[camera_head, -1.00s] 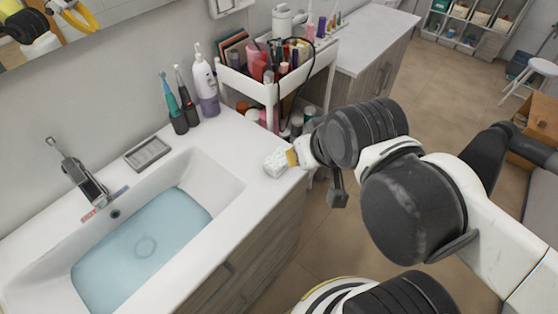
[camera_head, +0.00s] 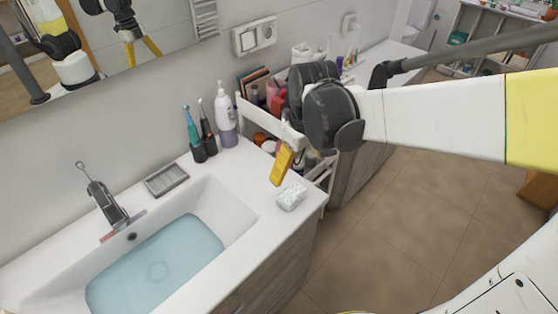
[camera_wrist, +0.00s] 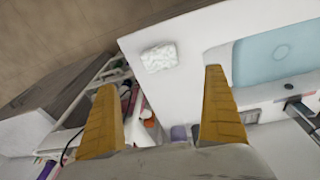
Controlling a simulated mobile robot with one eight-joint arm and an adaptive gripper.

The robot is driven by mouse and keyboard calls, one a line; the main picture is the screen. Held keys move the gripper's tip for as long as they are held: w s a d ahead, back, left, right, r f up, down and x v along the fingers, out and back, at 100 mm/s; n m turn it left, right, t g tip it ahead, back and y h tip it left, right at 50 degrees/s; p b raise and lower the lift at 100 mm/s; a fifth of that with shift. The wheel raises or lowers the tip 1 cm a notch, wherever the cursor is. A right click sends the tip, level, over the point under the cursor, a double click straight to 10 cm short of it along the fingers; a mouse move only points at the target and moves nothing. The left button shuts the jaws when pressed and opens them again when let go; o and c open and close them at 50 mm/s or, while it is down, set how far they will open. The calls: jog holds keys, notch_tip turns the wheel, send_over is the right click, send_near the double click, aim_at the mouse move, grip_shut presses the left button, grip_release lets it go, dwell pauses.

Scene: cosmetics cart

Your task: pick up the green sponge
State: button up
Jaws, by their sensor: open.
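A whitish, rough-textured block (camera_head: 291,196) lies on the white counter near its right front corner. It may be the sponge, but it does not look green, and I see no other sponge. My gripper (camera_head: 279,178) has yellow fingers and hangs above the counter, beyond the block and apart from it. In the wrist view my gripper (camera_wrist: 161,78) is open, its two fingers wide apart with nothing between them. The block (camera_wrist: 159,57) shows past the fingertips, up from the middle of that view.
A basin of bluish water (camera_head: 157,266) and a soap dish (camera_head: 167,180) are left of the block. Toothbrushes (camera_head: 198,137) and a white-purple bottle (camera_head: 226,118) stand by the wall. A filled white cart (camera_head: 262,118) is behind my gripper. The counter around the block is clear.

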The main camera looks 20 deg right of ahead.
aim_at(292, 192)
jog(key=w+f+b, duration=0.1)
jog(key=f, duration=0.4)
jog(key=w+f+n+g+b, duration=0.1)
jog(key=f, duration=0.4)
jog(key=w+f+g+b, duration=0.1)
jog(key=f, duration=0.4)
jog(key=shift+n, duration=0.3)
jog(key=shift+c, duration=0.3)
jog(key=c, duration=1.1)
